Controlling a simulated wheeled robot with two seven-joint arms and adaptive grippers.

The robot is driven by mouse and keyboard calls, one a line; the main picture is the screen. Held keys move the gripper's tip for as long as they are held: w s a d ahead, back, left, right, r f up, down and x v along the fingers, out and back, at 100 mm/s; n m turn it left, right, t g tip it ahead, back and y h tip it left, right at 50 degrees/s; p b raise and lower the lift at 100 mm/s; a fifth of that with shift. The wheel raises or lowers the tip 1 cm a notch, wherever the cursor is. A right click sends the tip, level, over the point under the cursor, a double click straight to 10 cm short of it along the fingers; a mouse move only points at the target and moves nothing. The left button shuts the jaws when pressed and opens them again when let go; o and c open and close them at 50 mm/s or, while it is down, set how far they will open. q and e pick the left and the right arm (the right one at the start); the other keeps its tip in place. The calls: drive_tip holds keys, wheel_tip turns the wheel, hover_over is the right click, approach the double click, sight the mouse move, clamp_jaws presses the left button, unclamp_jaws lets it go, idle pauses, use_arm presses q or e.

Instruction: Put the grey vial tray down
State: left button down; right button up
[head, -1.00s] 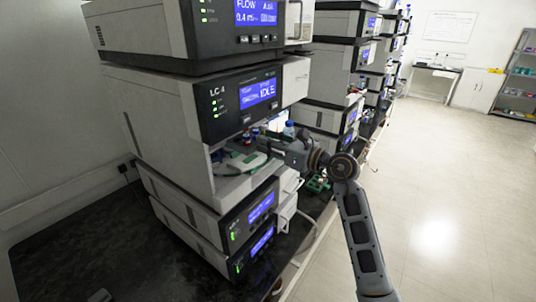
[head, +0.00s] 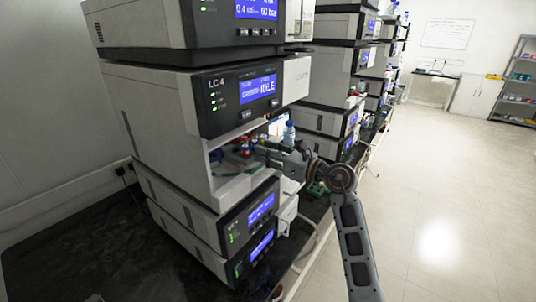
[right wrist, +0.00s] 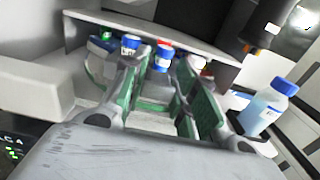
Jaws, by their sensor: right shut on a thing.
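My right gripper (head: 258,150) reaches from the right into the open bay of the LC 4 unit. In the right wrist view its two fingers (right wrist: 155,95), with green inner pads, stand on either side of the grey vial tray (right wrist: 150,122) and are shut on it. Vials with blue caps (right wrist: 162,58), and some with red and white tops, stand just beyond and between the fingers. The fingers hide much of the tray. I cannot tell whether its underside touches the bay floor (head: 232,190). My left gripper does not show clearly.
The LC 4 unit (head: 150,95) overhangs the bay, and its side walls leave little room. A blue-capped bottle (head: 289,134) stands near my right wrist and shows in the wrist view (right wrist: 265,108). More instrument stacks (head: 325,120) stand behind. The floor (head: 430,200) at the right is clear.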

use_arm(q)
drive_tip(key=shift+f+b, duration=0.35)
drive_tip(key=shift+b, duration=0.05)
use_arm(e)
drive_tip(key=shift+f, duration=0.6)
drive_tip(key=o, duration=1)
drive_tip(key=shift+o, duration=0.2)
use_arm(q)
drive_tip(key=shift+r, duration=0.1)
use_arm(e)
drive_tip(key=shift+r, duration=0.15)
drive_tip(key=shift+r+p, duration=0.45)
drive_tip(key=shift+r, duration=0.1)
use_arm(q)
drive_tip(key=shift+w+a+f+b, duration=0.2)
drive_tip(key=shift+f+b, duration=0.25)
drive_tip(key=shift+b, duration=0.15)
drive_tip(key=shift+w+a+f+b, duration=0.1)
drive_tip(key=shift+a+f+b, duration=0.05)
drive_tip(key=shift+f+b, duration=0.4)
use_arm(e)
drive_tip(key=v, duration=1.2)
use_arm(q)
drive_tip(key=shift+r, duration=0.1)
use_arm(e)
drive_tip(key=shift+f, duration=0.1)
